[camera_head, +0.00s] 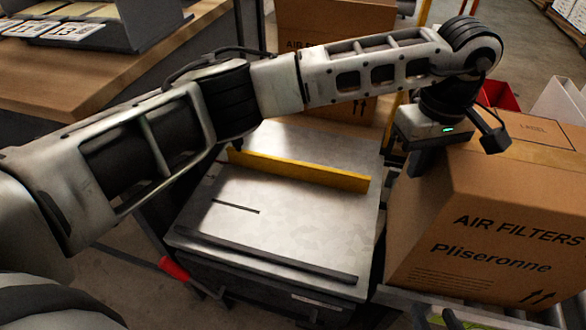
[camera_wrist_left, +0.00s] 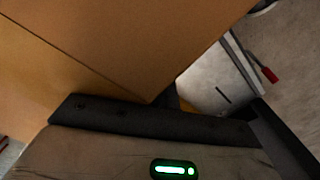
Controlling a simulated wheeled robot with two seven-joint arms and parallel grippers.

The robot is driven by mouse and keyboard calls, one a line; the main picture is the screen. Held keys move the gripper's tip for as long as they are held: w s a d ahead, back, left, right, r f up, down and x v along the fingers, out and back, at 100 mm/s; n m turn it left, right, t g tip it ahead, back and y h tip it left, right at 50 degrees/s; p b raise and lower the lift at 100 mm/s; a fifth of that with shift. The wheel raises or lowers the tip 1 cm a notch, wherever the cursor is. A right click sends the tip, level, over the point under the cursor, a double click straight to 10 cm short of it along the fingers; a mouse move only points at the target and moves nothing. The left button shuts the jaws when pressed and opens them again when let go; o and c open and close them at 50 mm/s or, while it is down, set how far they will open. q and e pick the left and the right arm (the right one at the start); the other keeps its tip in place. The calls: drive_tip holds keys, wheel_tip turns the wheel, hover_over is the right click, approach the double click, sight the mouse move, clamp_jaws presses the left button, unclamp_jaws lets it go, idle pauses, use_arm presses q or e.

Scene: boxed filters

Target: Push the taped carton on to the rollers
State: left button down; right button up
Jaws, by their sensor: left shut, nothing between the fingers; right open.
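The taped carton (camera_head: 480,225), a brown box printed AIR FILTERS and Pliseronne, stands upright at the right in the head view. Its lower edge is over the grey roller track (camera_head: 425,298), which shows only in part beneath it. My left gripper (camera_head: 418,163) is shut and empty at the carton's upper left edge. In the left wrist view the carton (camera_wrist_left: 120,45) fills the upper left, right beyond the dark fingers (camera_wrist_left: 150,118). I cannot tell whether they touch it. My right gripper is not in view.
A metal-topped table (camera_head: 290,225) with a yellow strip (camera_head: 300,171) stands left of the carton, its top bare. Another brown carton (camera_head: 335,25) stands behind it. A wooden desk (camera_head: 95,80) is at the upper left. A red bin (camera_head: 497,95) is behind the taped carton.

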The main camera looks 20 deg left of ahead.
use_arm(q)
drive_tip(key=shift+s+f, duration=0.1)
drive_tip(key=shift+f, duration=0.15)
drive_tip(key=shift+w+d+b, duration=0.15)
drive_tip(key=shift+d+b, duration=0.05)
drive_tip(key=shift+d, duration=0.7)
drive_tip(key=shift+w+d+b, duration=0.1)
drive_tip(key=shift+d+b, duration=0.1)
drive_tip(key=shift+d, duration=0.7)
drive_tip(key=shift+w+d+r, duration=0.1)
drive_tip(key=shift+d, duration=0.45)
